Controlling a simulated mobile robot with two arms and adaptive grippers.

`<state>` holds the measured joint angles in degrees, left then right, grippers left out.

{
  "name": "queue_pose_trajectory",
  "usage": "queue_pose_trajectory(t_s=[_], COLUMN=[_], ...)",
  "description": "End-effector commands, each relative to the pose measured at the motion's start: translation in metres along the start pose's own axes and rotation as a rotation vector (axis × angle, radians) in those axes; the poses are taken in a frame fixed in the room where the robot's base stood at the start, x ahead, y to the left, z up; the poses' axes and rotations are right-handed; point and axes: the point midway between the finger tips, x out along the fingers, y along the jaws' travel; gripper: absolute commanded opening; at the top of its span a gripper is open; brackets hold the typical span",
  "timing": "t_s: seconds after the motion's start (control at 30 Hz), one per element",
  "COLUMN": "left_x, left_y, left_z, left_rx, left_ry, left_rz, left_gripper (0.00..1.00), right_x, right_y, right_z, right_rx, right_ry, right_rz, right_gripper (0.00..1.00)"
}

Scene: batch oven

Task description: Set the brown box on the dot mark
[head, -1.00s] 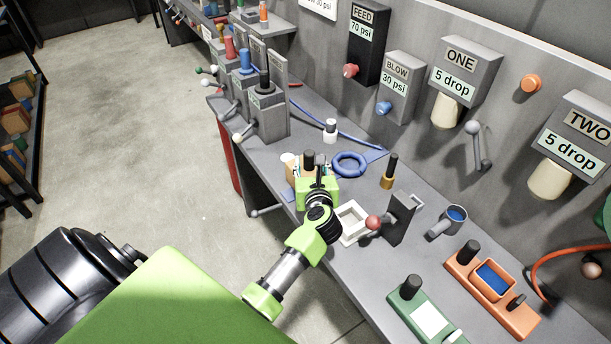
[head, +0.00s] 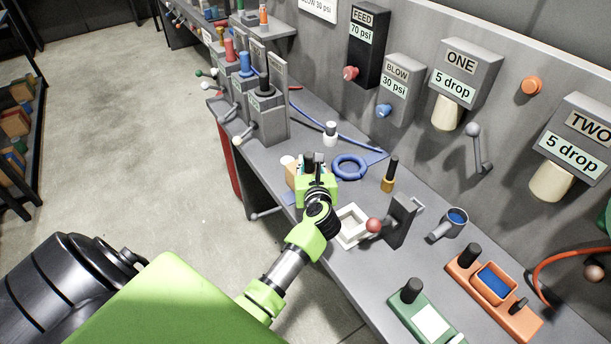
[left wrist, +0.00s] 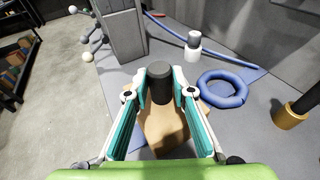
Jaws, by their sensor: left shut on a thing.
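The brown box (left wrist: 178,128) with its black knob (left wrist: 160,84) is in the left wrist view, directly below my left gripper. My left gripper (left wrist: 160,96) has its teal fingers on both sides of the black knob and is shut on the box by it. In the head view the gripper (head: 315,172) hides most of the brown box (head: 292,174). I cannot tell whether the box touches the bench. I cannot make out the dot mark in either view. My right gripper is not in view.
A blue ring (head: 349,167) lies right of the box, with a white bottle-like piece (head: 330,134) behind. Lever stations (head: 265,118) are at left.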

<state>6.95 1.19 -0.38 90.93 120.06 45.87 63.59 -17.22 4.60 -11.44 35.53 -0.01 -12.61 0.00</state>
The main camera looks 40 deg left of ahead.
Motion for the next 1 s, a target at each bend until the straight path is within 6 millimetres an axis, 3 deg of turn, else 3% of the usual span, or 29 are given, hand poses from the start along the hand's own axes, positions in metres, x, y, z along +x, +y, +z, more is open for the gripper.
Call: queue_pose_trajectory(t_s=[1.0], left_x=[-0.010], left_y=[0.000], left_z=[0.041], left_rx=[-0.002], left_ry=[-0.005], left_rz=[-0.001], left_gripper=[0.00], right_x=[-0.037], right_y=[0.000], right_z=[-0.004], right_rx=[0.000], right_ry=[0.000], right_rz=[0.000], right_gripper=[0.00])
